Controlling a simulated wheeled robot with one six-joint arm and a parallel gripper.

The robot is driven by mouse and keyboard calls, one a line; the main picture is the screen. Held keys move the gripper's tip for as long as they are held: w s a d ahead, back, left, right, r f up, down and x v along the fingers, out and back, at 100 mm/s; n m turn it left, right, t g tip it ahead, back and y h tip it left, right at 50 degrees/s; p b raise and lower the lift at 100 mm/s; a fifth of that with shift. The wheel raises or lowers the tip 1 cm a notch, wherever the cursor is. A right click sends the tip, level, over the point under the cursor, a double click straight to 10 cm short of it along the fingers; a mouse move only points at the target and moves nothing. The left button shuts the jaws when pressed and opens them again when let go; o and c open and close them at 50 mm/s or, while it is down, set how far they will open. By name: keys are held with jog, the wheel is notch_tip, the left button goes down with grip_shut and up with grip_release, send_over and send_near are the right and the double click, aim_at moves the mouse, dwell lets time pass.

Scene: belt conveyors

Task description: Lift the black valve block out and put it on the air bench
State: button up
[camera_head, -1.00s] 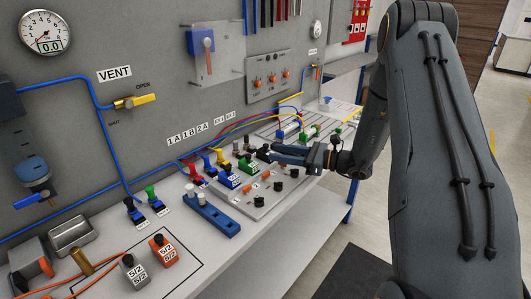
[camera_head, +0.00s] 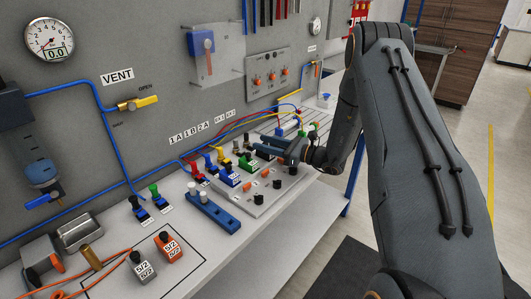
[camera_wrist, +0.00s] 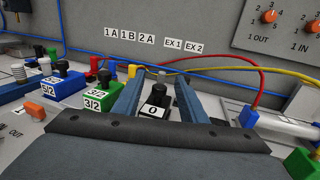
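The black valve block (camera_wrist: 155,106), with a "0" label and a black knob on top, stands upright in the wrist view between the two blue fingers of my gripper (camera_wrist: 157,85). The fingers are open, one on each side of it, with a visible gap at the right finger. Whether the left finger touches it I cannot tell. In the head view my gripper (camera_head: 266,146) reaches over the row of valves and largely hides the black block. The air bench (camera_head: 255,235) is the light grey worktop along the wall panel.
A green 3/2 block (camera_wrist: 97,95) and a blue 5/2 block (camera_wrist: 60,86) stand left of the gripper. Red and yellow hoses (camera_wrist: 225,62) run behind to the right. An orange 5/2 block (camera_head: 168,247) and a grey one (camera_head: 142,266) stand at the front left, near bare worktop.

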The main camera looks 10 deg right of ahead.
grip_shut()
jog(key=shift+r, duration=0.1)
notch_tip(320, 180, up, 9)
jog(key=b, duration=0.3)
jog(key=shift+r, duration=0.15)
notch_tip(320, 180, up, 4)
jog(key=r+p, duration=0.1)
jog(key=p, duration=0.1)
send_over(265, 143)
jog(key=shift+f, duration=0.25)
dwell(0.8)
